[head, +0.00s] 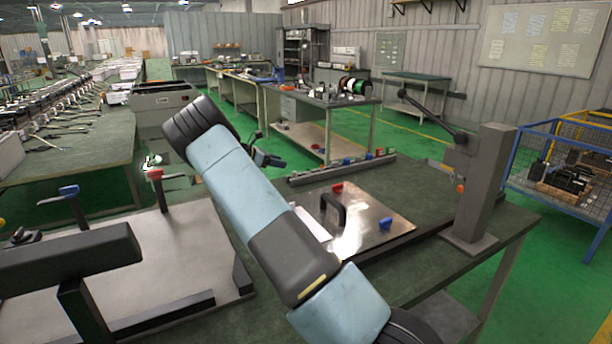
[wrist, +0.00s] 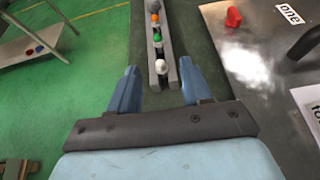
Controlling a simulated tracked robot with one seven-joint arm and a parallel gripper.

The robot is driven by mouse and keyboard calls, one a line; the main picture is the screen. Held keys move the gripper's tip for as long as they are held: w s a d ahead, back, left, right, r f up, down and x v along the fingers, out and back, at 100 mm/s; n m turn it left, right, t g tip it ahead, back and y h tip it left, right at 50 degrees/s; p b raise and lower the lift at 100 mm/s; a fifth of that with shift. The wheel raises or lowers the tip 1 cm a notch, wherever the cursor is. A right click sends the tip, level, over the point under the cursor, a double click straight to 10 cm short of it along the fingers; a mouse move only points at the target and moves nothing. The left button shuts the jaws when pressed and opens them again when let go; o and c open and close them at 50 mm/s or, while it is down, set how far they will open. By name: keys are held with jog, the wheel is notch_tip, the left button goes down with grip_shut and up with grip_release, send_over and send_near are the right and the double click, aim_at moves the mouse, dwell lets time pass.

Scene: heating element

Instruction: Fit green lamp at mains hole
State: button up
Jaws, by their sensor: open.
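The green lamp (wrist: 157,39) sits in a narrow grey rail (wrist: 173,72) in the wrist view, between a white lamp (wrist: 161,66) nearer me and an orange lamp (wrist: 156,18) farther off. My gripper (wrist: 160,84) is open and empty, its two blue fingers on either side of the rail's near end, closest to the white lamp. A shiny metal panel (wrist: 258,68) lies to the right, with a red part (wrist: 233,17) and a "one" label. It also shows in the head view (head: 398,222). I cannot make out a hole marked mains.
A black handle (head: 333,210) and a blue part (head: 385,223) stand on the panel. A grey post with a lever (head: 480,185) rises at the bench's right end. The long rail (head: 330,172) runs along the bench's far edge. Green bench top beside the rail is clear.

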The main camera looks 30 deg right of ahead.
send_near(308, 173)
jog(key=d, duration=0.3)
jog(key=shift+w+r, duration=0.1)
jog(key=shift+w, duration=0.2)
jog(key=shift+x, duration=2.55)
jog(key=shift+c, duration=0.2)
grip_shut()
